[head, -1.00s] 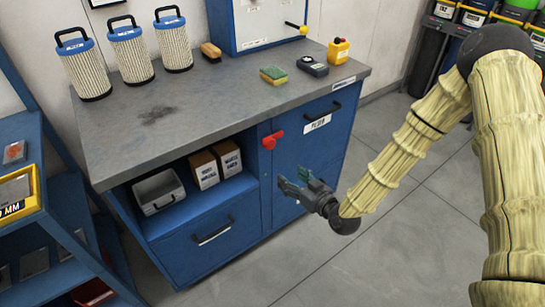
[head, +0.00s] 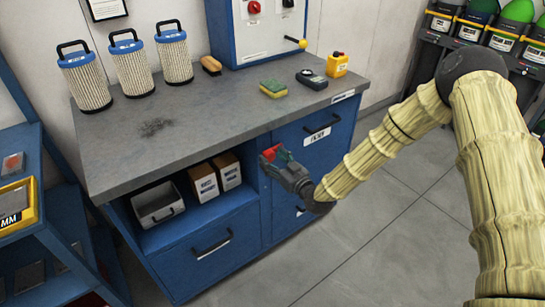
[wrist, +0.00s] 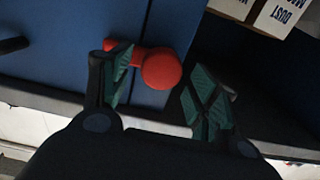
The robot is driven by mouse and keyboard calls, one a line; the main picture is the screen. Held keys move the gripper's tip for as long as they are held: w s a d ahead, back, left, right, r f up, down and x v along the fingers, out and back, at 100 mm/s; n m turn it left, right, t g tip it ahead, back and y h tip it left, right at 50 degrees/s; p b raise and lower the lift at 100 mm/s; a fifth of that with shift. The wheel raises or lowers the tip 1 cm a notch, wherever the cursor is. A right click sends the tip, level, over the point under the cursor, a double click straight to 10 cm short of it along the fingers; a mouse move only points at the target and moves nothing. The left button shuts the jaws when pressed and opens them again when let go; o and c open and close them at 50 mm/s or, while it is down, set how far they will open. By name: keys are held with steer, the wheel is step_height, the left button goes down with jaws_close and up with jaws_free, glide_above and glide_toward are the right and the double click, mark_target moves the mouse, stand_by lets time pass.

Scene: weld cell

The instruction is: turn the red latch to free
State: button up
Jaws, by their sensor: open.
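The red latch (head: 271,152) is on the front of the blue workbench cabinet, beside the door marked FILTER. In the wrist view the latch (wrist: 160,68) shows a round red knob with a short red arm reaching to the left. My gripper (head: 277,158) is at the latch and hides part of it in the head view. In the wrist view my gripper (wrist: 160,88) is open, with one green-padded finger on each side of the knob. The left finger overlaps the latch arm; whether it touches I cannot tell.
The blue cabinet door (head: 315,135) has a black handle (head: 322,128). Left of the latch, an open shelf holds two boxes (head: 203,181) and a grey bin (head: 158,200). The worktop (head: 200,110) overhangs above. The floor (head: 375,225) at right is clear.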

steer(key=shift+w+a, duration=0.35)
steer(key=shift+w, duration=0.15)
